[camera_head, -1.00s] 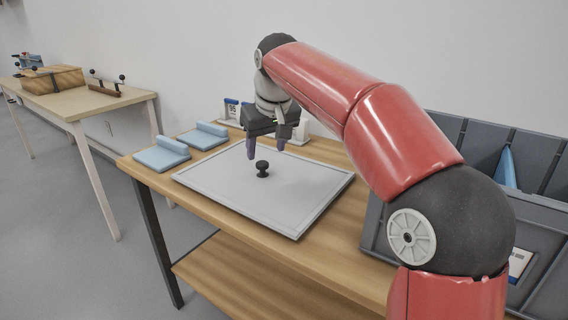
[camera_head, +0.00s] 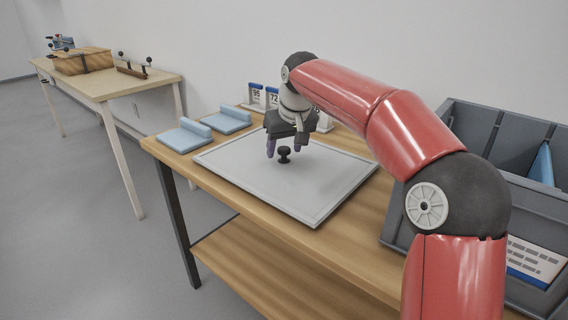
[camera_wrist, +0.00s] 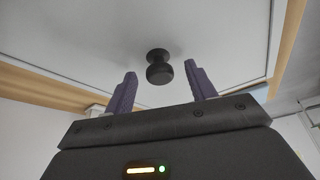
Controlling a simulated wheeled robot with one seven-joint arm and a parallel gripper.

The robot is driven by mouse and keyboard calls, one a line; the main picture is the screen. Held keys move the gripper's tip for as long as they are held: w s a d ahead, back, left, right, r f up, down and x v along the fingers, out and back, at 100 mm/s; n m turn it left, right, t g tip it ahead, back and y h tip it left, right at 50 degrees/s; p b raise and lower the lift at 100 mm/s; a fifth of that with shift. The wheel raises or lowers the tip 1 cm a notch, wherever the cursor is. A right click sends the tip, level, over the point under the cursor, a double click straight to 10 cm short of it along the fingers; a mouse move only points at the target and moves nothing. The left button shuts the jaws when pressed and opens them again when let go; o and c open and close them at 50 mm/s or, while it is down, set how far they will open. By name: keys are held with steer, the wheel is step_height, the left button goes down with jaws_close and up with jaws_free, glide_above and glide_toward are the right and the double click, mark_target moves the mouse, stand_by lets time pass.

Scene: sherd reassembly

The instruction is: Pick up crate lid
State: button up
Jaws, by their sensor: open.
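The crate lid (camera_head: 315,203) is a flat pale grey panel with a raised rim, lying on the wooden table. A black knob (camera_head: 284,154) stands up from its middle. My gripper (camera_head: 285,151) is over the lid, pointing down, with its purple fingertips just above or around the knob. In the wrist view my gripper (camera_wrist: 160,88) is open, and the black knob (camera_wrist: 159,68) shows between and a little beyond the two fingertips. The knob is apart from both fingers there. Nothing is held.
Two light blue padded rests (camera_head: 186,136) lie at the table's (camera_head: 180,162) left end. Number cards (camera_head: 256,95) stand behind the lid. A grey divided bin (camera_head: 500,135) with a blue piece is at the right. Another table (camera_head: 110,85) holds a wooden box (camera_head: 84,61) farther left.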

steer(key=c, duration=1.2)
jaws_close()
steer(key=shift+r, duration=0.15)
